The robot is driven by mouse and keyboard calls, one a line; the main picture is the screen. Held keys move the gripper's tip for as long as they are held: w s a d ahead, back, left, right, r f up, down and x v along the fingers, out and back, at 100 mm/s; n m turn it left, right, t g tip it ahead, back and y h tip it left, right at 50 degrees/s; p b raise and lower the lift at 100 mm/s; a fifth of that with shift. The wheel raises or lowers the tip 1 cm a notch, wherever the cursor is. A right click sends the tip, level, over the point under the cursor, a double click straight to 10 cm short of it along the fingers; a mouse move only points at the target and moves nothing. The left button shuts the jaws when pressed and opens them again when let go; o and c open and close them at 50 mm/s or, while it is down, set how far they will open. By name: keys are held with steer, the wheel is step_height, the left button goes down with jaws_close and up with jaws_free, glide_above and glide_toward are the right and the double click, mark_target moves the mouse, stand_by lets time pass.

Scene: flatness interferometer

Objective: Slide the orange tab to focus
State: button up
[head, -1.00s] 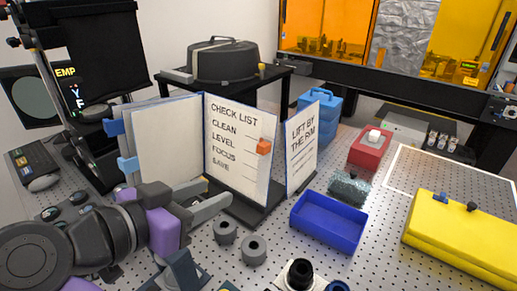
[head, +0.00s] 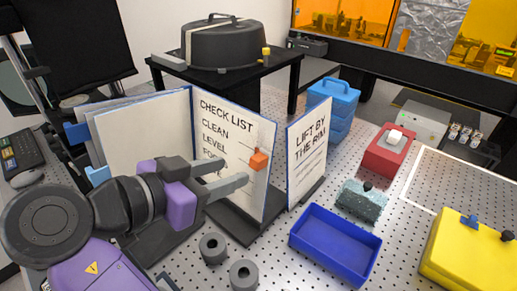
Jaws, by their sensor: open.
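The orange tab (head: 259,160) sits at the right edge of the checklist page (head: 234,125), which stands upright in an open binder. The page reads CHECK LIST, CLEAN, LEVEL; the lines below are partly hidden by my arm. The tab's height is between the LEVEL line and the line under it. My gripper (head: 236,171) is in front of the page, left of the tab and slightly lower. Its two fingers point right toward the tab and are apart, with nothing between them. I cannot tell whether the nearer fingertip touches the page.
A second panel (head: 308,150) reading LIFT BY THE RIM stands right of the tab. A blue tray (head: 335,243), grey rings (head: 212,248), a red box (head: 388,150) and a yellow case (head: 470,255) rest on the perforated table. Blue tabs (head: 98,174) stick out at the binder's left.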

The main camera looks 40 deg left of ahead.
mark_target(254, 163)
steer(key=p+x, duration=0.1)
steer(key=x, duration=0.5)
steer(key=shift+w+p, duration=0.3)
steer(key=shift+w, duration=0.1)
steer(key=shift+w+f, duration=0.3)
steer(key=shift+w, duration=0.25)
steer(key=shift+d, duration=0.1)
jaws_close()
stand_by(0.5)
